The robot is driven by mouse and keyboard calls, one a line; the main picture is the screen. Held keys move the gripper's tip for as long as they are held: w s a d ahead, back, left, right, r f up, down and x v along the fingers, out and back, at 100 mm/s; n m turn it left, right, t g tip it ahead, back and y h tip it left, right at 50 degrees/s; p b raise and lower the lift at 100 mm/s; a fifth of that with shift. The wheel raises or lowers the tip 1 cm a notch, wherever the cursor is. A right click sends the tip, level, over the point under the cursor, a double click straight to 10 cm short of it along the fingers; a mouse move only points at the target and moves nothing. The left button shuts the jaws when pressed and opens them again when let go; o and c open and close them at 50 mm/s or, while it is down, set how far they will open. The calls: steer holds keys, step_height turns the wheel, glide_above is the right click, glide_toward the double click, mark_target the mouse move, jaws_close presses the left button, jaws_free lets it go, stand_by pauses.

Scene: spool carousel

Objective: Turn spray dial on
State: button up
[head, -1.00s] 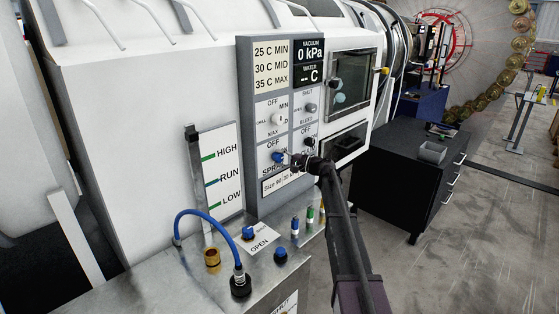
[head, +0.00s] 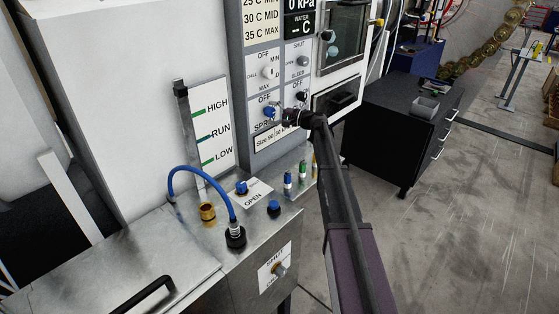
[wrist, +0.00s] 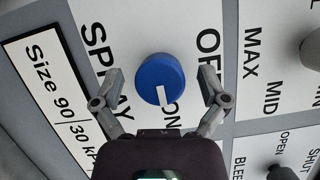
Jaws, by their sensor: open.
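The spray dial is a round blue knob (wrist: 160,78) with a white pointer line, on a white panel between the words SPRAY and OFF in the wrist view. Its pointer faces down in that view, at the partly covered ON label (wrist: 172,116). My gripper (wrist: 159,84) is open, one finger on each side of the dial, with a visible gap to each. In the head view the blue dial (head: 269,112) sits low on the grey control panel, with my gripper (head: 281,115) right in front of it. The ON label is hidden there.
A white chill knob (head: 268,72) sits above the dial, and a black knob (head: 302,96) is close on its right. Below stands a metal bench (head: 160,245) with a blue hose (head: 186,172) and small valves. A black cabinet (head: 385,140) is at the right, with open floor beyond.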

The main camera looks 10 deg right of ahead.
steer(key=shift+r, duration=0.1)
